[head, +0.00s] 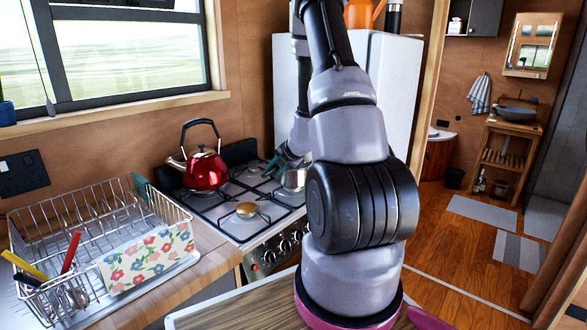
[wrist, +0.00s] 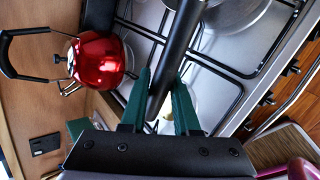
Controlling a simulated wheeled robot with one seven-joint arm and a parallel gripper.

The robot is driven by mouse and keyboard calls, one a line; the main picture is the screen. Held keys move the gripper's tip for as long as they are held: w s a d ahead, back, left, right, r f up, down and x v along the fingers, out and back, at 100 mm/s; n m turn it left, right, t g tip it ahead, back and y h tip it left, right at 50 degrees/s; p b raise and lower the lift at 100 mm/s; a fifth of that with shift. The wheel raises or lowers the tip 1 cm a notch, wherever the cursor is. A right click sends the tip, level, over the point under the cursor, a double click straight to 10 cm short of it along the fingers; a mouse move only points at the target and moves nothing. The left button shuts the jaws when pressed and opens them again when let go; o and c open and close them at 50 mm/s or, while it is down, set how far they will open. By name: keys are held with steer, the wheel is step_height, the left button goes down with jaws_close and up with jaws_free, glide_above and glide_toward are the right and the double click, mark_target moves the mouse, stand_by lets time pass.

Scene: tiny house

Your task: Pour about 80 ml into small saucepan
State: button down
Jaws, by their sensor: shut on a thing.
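My gripper (wrist: 165,85) has green fingers and is shut on a long black handle (wrist: 180,45), which runs up out of the top of the wrist view. A silver pan (wrist: 235,14) shows partly at the top edge there; I cannot tell whether the handle belongs to it. In the head view my gripper (head: 275,165) is over the back right of the stove, beside a small silver saucepan (head: 294,181), partly hidden by my arm. The pan's contents are not visible. A red kettle (head: 205,169) stands on the back left; it also shows in the wrist view (wrist: 100,62).
The stove (head: 235,222) has black grates and a bare front burner (head: 246,210). A white fridge (head: 398,85) is behind my arm.

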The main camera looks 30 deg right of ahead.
steer(key=shift+f, duration=0.2)
stand_by(0.7)
steer(key=shift+d+r, duration=0.15)
steer(key=shift+r, duration=0.25)
steer(key=shift+d+r+m+t+y, duration=0.15)
steer(key=shift+r+m+t+y, duration=0.15)
steer(key=shift+t+y, duration=0.5)
steer(key=shift+s+d+r+t, duration=0.1)
steer(key=shift+d+r+t, duration=0.05)
steer(key=shift+t, duration=0.35)
steer(key=shift+s+d+m+t+b, duration=0.4)
steer(key=shift+s+d+b, duration=0.05)
steer(key=shift+d+b, duration=0.1)
steer(key=shift+s+d+r+m+t+y+b, duration=0.25)
steer(key=shift+s+d+r+t+y, duration=0.15)
steer(key=shift+r+t, duration=0.15)
steer(key=shift+s+d+r+m+t+y+b, duration=0.15)
steer(key=shift+s+d+r+t+y+b, duration=0.15)
steer(key=shift+r+t+y, duration=0.2)
steer(key=shift+s, duration=0.1)
